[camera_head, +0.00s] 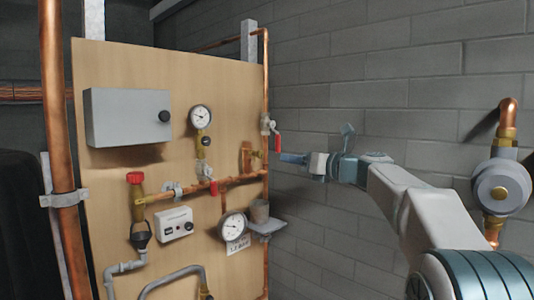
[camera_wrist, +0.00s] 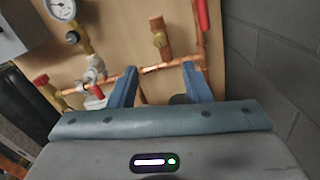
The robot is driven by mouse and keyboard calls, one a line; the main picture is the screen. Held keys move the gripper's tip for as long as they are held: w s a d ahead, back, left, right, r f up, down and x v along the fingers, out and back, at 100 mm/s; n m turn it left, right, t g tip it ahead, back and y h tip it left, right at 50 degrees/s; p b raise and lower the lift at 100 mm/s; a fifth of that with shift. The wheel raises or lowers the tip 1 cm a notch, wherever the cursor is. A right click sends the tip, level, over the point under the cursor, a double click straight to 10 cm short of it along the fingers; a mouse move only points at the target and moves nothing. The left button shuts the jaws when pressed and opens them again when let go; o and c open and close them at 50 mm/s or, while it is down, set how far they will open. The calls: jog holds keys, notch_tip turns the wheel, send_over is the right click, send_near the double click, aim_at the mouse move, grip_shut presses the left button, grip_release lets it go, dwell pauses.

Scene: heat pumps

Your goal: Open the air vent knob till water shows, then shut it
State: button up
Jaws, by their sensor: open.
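A brass fitting (camera_head: 246,157) stands upright on the copper pipe at the right of the wooden board; it may be the air vent, but no knob can be clearly made out on it. It also shows in the wrist view (camera_wrist: 158,35), above and between my fingers. My gripper (camera_head: 287,158) is to the right of the board at about the fitting's height. In the wrist view my gripper (camera_wrist: 161,82) has its two blue fingers apart with nothing held. The copper pipe shows beyond the gap between them. No water is visible at the fitting.
A red lever valve (camera_head: 277,141) on the vertical pipe is close to my fingertips. Below are a grey cup (camera_head: 260,211) on a small shelf (camera_head: 268,228) and a gauge (camera_head: 233,226). A grey box (camera_head: 128,117) and upper gauge (camera_head: 201,118) are further left. A block wall (camera_head: 345,80) stands behind.

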aim_at(262, 154)
jog(key=p+x, duration=0.4)
jog(key=x, duration=0.7)
jog(key=shift+a+f, duration=0.1)
jog(key=shift+a, duration=0.05)
grip_shut()
